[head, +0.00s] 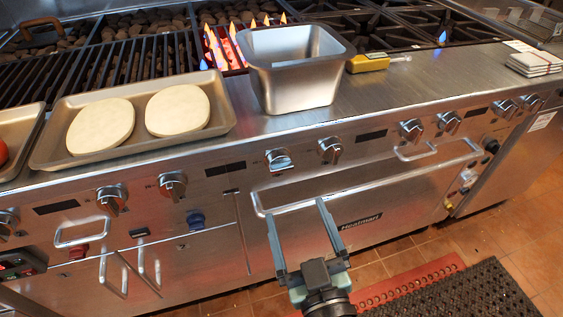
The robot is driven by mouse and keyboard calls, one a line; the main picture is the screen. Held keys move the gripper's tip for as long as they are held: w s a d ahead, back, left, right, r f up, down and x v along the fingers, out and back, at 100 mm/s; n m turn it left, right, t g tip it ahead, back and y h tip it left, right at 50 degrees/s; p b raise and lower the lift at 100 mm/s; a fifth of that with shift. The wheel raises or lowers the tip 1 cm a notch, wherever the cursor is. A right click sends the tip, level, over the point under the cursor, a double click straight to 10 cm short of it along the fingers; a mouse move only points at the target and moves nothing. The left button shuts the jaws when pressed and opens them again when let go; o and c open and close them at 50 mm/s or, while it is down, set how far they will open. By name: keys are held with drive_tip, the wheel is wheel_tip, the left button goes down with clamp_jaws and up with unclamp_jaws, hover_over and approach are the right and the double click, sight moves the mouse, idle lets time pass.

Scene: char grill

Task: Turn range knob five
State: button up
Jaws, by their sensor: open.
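A row of several silver range knobs runs along the steel front panel. Near the middle are a knob (279,160) with a bright, reflective face and another knob (330,151) just right of it. Farther right are two more knobs (411,130) (449,122), and to the left another pair (172,185) (112,200). No numbers are readable, so I cannot tell by label which is five. My gripper (296,206) is open and empty, its fingers spread below the two middle knobs. The fingertips overlap the oven handle in the picture; contact cannot be told.
The oven handle (350,193) sticks out below the knobs. A steel pan (295,85) stands on the counter edge, left of a yellow-handled tool (368,63). A tray (70,163) holds two pale round pieces. Flames (222,50) burn behind. The panel before the middle knobs is clear.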

sight(281, 171)
drive_tip(key=p+x, duration=0.1)
drive_tip(key=x, duration=1)
drive_tip(key=shift+r+p, duration=0.1)
drive_tip(key=shift+p, duration=0.25)
drive_tip(key=shift+c, duration=0.3)
drive_tip(key=shift+s, duration=0.1)
drive_tip(key=c, duration=1.3)
drive_tip(key=shift+o, duration=0.2)
